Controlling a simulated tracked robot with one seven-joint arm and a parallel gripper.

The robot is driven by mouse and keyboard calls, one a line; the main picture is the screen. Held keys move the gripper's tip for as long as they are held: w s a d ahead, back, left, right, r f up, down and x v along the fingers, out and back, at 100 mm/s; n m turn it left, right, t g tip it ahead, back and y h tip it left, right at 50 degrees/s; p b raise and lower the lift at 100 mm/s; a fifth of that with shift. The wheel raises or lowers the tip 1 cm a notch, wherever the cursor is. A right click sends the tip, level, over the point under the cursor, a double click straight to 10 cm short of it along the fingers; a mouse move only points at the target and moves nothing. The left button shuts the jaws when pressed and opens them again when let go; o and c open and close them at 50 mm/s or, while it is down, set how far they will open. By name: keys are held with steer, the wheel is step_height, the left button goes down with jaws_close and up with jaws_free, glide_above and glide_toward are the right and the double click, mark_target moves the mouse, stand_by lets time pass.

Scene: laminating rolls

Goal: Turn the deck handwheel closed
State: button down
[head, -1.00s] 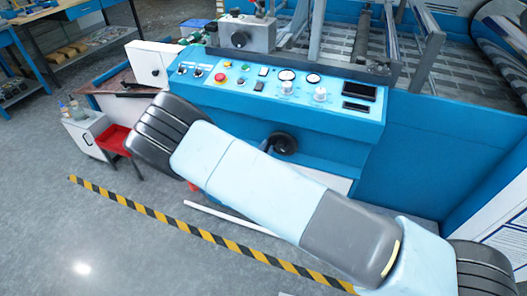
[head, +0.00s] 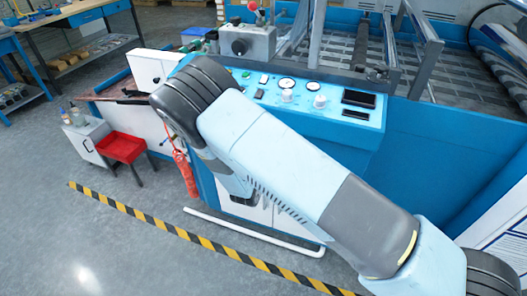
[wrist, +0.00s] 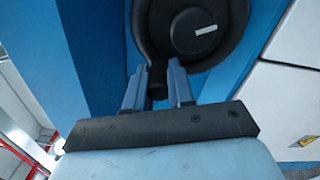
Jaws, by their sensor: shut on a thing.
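The deck handwheel (wrist: 190,32) is black and round, with a pale mark on its hub, and fills the top of the wrist view. My gripper (wrist: 157,80) is just below it, with its two grey-blue fingers on either side of a black handle that joins the wheel's lower left side. It is shut on that handle.
The blue machine's control panel (head: 310,98) has gauges and knobs above my arm.

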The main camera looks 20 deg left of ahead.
steer(key=shift+d+f, duration=0.15)
steer(key=shift+d, duration=0.2)
steer(key=c, duration=1)
jaws_free()
steer(key=shift+a, duration=0.1)
steer(key=shift+c, duration=0.2)
steer(key=shift+o, duration=0.4)
steer(key=shift+a, duration=0.1)
steer(key=shift+s, duration=0.1)
steer(key=s+a, duration=0.1)
steer(key=s, duration=1.2)
steer(key=shift+s, duration=0.25)
